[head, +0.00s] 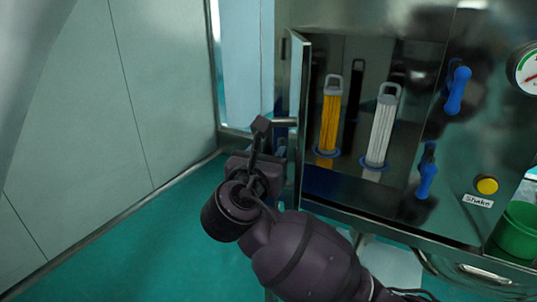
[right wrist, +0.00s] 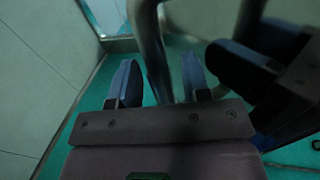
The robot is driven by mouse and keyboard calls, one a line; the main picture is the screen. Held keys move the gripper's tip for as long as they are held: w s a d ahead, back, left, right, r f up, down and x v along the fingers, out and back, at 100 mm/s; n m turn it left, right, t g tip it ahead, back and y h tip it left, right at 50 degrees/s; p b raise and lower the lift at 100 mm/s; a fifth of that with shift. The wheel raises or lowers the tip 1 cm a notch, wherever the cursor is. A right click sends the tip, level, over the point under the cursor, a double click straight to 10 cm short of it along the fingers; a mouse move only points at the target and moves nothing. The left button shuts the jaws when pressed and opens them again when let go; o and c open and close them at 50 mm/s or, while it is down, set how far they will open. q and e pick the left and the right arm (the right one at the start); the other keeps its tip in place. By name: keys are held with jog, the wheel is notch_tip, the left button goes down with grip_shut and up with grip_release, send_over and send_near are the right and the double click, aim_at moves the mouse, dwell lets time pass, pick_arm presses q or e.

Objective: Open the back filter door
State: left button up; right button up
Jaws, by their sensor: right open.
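The back filter door (head: 297,95) stands swung open on the left side of the steel cabinet and shows nearly edge-on. A metal bar handle (head: 285,122) sticks out from its outer face. My right gripper (head: 268,148) is at this handle, on the door's outer side. In the right wrist view its two blue-padded fingers (right wrist: 158,82) are apart, with a metal bar (right wrist: 150,45) passing between them; whether they touch it I cannot tell. Inside the open compartment stand a yellow filter (head: 330,118) and a white filter (head: 380,132). My left gripper is out of view.
Two blue handles (head: 458,90) (head: 426,175), a gauge (head: 528,68) and a yellow Shake button (head: 487,185) are on the cabinet's right part. A green container (head: 517,232) is at far right. A pale wall (head: 130,90) stands left; green floor (head: 130,240) lies between.

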jog(key=b+v, duration=0.1)
jog(key=v, duration=0.9)
jog(key=shift+s+b, duration=0.2)
jog(key=shift+b, duration=0.1)
